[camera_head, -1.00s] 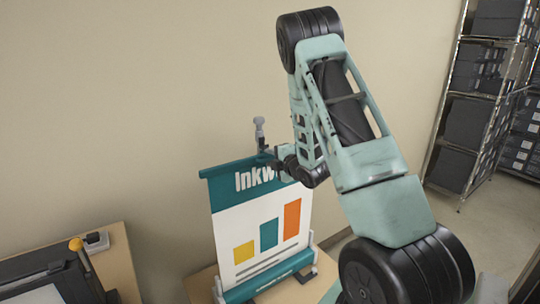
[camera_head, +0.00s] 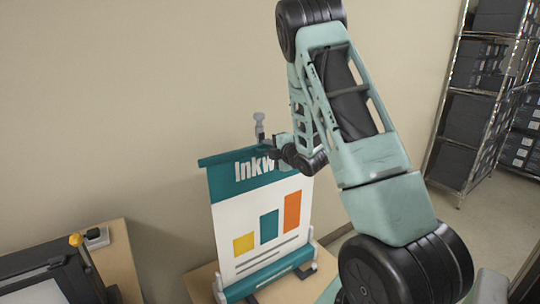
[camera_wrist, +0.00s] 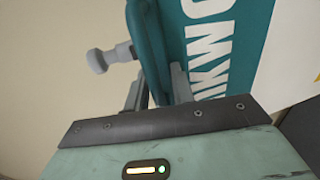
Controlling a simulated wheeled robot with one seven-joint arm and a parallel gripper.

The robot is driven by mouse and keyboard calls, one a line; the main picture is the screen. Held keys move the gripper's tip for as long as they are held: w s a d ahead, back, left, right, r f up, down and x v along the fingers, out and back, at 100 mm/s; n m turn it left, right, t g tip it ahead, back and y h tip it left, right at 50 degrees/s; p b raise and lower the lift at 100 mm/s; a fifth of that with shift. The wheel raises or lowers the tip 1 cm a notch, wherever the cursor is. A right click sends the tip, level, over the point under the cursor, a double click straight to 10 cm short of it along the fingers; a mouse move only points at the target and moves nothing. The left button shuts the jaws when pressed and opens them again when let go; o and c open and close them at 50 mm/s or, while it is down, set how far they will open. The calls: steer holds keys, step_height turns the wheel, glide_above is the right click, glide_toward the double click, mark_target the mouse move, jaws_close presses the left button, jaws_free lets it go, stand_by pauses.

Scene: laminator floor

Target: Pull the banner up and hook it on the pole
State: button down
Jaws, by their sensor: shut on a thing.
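The banner (camera_head: 228,220) is pulled up out of its base (camera_head: 268,281). It has a teal top with white lettering and a white lower part with yellow, teal and orange bars. My gripper (camera_head: 272,149) is shut on the teal top bar (camera_head: 215,161) near its middle. In the wrist view my fingers (camera_wrist: 158,85) straddle the bar (camera_wrist: 148,40). The grey head of the pole (camera_head: 259,122) stands behind and above the bar; it also shows in the wrist view (camera_wrist: 98,61), beside the bar. Whether they touch is unclear. My arm hides the banner's upper right.
The base stands on a small wooden table (camera_head: 202,287). A shelf with dark boxes (camera_head: 470,130) stands at right. The wall behind is bare.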

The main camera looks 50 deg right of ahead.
steer(key=c, duration=1.5)
jaws_free()
steer(key=shift+r, duration=0.1)
steer(key=shift+s, duration=0.1)
steer(key=b+v, duration=1.5)
steer(key=v, duration=0.2)
steer(key=shift+s, duration=0.1)
